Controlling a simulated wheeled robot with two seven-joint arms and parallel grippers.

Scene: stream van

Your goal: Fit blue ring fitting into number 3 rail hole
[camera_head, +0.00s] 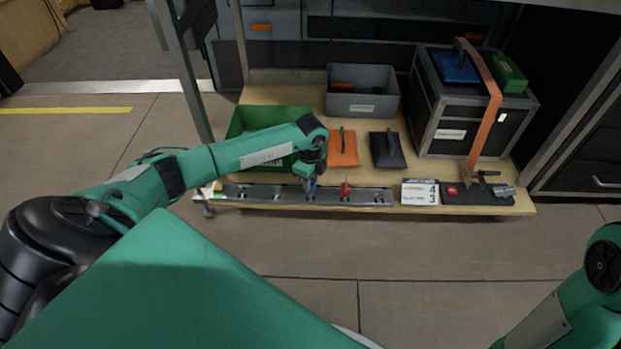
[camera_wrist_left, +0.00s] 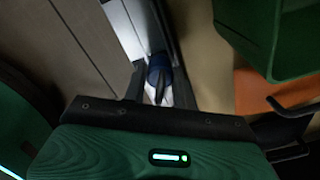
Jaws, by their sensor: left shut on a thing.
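The blue ring fitting (camera_head: 311,187) is small and dark blue, between the fingers of my left gripper (camera_head: 310,181), just above or at the metal rail (camera_head: 262,195). My left gripper is shut on it. In the left wrist view the fitting (camera_wrist_left: 159,66) shows between the fingertips, with the grey rail (camera_wrist_left: 130,28) behind it. The gripper hides its lower end, so I cannot tell whether it touches the rail or which hole is under it. No hole number is readable on the rail. My right arm shows at the lower right; its gripper is out of view.
A red fitting (camera_head: 346,188) stands on the rail right of my left gripper. A number card (camera_head: 420,192) and a dark mat (camera_head: 478,193) lie further right. Behind are a green bin (camera_head: 240,122), an orange pouch (camera_head: 343,150), a black pouch (camera_head: 388,152) and a grey bin (camera_head: 362,103).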

